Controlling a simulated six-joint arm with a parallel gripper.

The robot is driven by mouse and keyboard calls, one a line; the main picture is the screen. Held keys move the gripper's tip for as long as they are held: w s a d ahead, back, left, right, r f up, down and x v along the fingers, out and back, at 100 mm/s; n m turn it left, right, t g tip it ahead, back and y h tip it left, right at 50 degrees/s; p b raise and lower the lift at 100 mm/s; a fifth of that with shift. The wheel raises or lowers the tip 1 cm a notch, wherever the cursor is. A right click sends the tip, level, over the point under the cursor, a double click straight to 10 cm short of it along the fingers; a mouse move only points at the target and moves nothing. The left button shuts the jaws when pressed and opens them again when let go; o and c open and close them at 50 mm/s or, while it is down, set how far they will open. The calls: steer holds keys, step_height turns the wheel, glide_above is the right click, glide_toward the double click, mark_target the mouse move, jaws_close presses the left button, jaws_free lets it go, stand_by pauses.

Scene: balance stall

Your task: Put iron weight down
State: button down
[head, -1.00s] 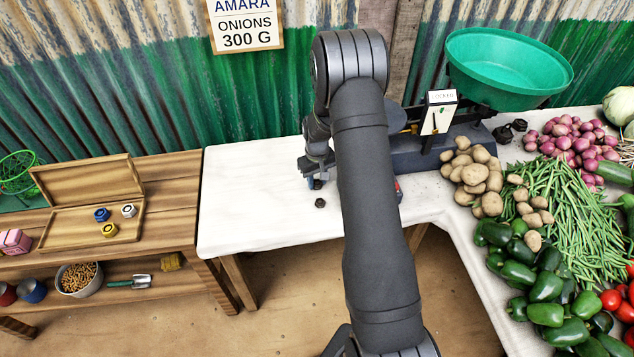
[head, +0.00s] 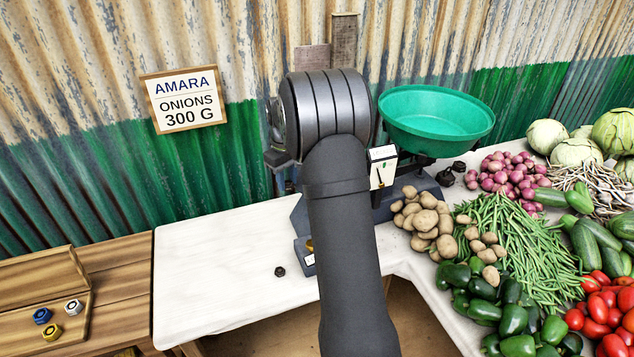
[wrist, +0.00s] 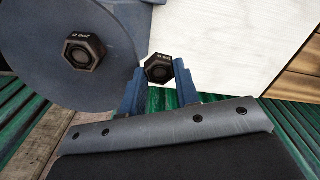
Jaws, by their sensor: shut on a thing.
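In the wrist view, my gripper (wrist: 158,74) has its two blue fingers shut on a small dark hexagonal iron weight (wrist: 159,68). A larger dark hexagonal weight (wrist: 85,52) sits on the round blue-grey plate (wrist: 40,88) beside the left finger. In the head view, my arm hides most of the scale, and the held weight cannot be made out. Another small dark weight (head: 280,271) stands on the white table (head: 215,265), apart from the gripper.
The scale's green pan (head: 437,118) is at the back right. Two dark weights (head: 446,177) stand near it. Potatoes (head: 425,220), beans and peppers crowd the right. The white table's left part is mostly clear. An open wooden box (head: 40,290) is at far left.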

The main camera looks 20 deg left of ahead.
steer(key=w+d+r+n, duration=0.1)
steer(key=w+d+r, duration=0.95)
steer(key=d, duration=0.25)
steer(key=a+f, duration=0.2)
steer(key=a, duration=0.1)
steer(key=a+f, duration=0.2)
steer(key=a, duration=0.2)
steer(key=a+f, duration=0.3)
steer(key=a, duration=0.1)
steer(key=shift+a, duration=0.25)
steer(key=shift+f, duration=2.05)
steer(key=shift+s, duration=0.1)
steer(key=c, duration=1.1)
jaws_free()
steer(key=shift+f, duration=0.15)
step_height(320, 180, up, 12)
steer(key=shift+r, duration=0.2)
steer(key=shift+f, duration=0.1)
